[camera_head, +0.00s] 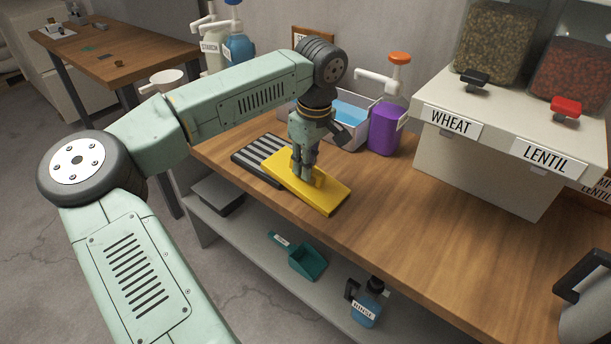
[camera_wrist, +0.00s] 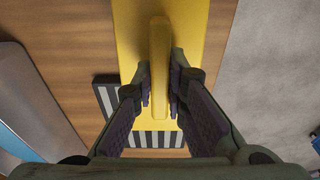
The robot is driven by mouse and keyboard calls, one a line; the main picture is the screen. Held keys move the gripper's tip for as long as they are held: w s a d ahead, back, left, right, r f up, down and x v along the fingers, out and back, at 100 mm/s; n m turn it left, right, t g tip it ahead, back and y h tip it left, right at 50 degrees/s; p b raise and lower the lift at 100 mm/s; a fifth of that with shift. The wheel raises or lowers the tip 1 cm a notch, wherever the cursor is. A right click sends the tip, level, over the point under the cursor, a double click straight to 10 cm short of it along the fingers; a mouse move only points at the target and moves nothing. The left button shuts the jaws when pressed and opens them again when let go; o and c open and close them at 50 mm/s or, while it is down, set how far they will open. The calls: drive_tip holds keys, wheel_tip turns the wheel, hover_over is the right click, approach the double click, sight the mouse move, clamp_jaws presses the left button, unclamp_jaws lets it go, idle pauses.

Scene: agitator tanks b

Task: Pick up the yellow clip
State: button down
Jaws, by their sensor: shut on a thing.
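The yellow clip (camera_wrist: 159,50) shows in the wrist view as a narrow raised yellow bar over a flat yellow board (camera_wrist: 190,25). In the head view the board (camera_head: 328,199) lies on the wooden counter and the clip is a small yellow piece (camera_head: 319,180) by my fingers. I cannot tell whether clip and board are joined. My gripper (camera_head: 305,176) points down over the board. In the wrist view my gripper (camera_wrist: 160,88) is shut on the clip, one finger on each side. The fingers partly hide the clip in the head view.
A black-and-grey striped mat (camera_head: 248,158) lies beside the board, to the left. A purple pump bottle (camera_head: 384,128) and a white bin (camera_head: 352,128) stand behind. The wheat and lentil dispenser (camera_head: 490,165) stands at right. The counter's front edge is close to the board.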

idle(0.3)
wheel_tip(320, 180, up, 9)
drive_tip(key=shift+r+b, duration=0.1)
drive_tip(key=shift+b, duration=0.75)
drive_tip(key=shift+r, duration=0.45)
drive_tip(key=shift+s, duration=0.1)
